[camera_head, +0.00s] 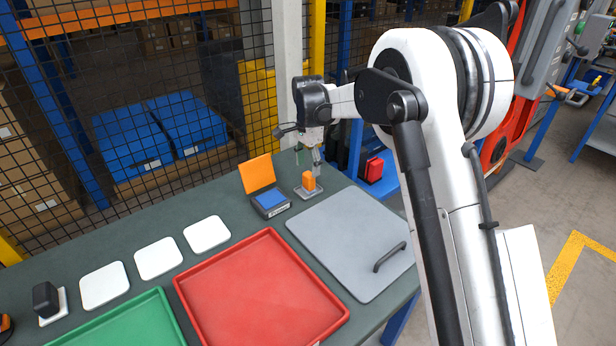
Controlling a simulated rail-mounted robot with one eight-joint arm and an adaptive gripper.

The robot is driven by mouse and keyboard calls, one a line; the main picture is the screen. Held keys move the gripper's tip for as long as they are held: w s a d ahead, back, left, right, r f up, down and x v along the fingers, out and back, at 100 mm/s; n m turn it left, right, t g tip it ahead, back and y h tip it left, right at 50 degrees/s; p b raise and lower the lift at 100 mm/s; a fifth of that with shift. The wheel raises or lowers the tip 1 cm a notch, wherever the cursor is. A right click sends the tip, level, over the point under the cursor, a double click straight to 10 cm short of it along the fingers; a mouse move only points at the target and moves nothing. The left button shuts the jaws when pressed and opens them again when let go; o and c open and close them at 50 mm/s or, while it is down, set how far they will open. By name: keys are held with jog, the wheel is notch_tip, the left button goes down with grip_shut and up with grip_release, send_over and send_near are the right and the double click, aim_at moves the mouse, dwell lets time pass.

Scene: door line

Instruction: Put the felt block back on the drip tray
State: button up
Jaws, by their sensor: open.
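A small orange block, which looks like the felt block (309,182), sits on a small grey plate, which looks like the drip tray (301,194), at the far end of the dark table. My gripper (309,165) points down just above and behind the orange block. It is open. The fingertips are small here and partly overlap the block in the picture, so I cannot tell whether they touch it.
Left of the block is a dark box with a blue pad (269,198) and raised orange lid (257,173). A grey board with a handle (350,235), a red tray (255,290), a green tray (130,325), white squares (158,258) and a black block (45,298) occupy the table. A mesh fence (150,110) stands behind.

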aim_at(309, 174)
notch_tip(309, 174, up, 6)
jog(key=shift+f, duration=0.1)
jog(key=shift+s+d, duration=0.1)
jog(key=s+d+r+n+t, duration=0.2)
jog(key=s+d+r, duration=0.5)
jog(key=s, duration=0.2)
jog(key=s+d+r+n+t, duration=0.1)
jog(key=s+d+r+n, duration=0.2)
jog(key=s+d+r, duration=0.55)
jog(key=s+d+f+n+t, duration=0.1)
jog(key=s+d+f, duration=0.1)
jog(key=s, duration=0.6)
jog(key=s+d+f+n+t, duration=0.1)
jog(key=s+d+f+n, duration=0.1)
jog(key=s, duration=0.6)
jog(key=s+d+f+n+t, duration=0.2)
jog(key=s+d+f, duration=0.1)
jog(key=s, duration=0.5)
jog(key=shift+f, duration=0.15)
jog(key=shift+s, duration=0.1)
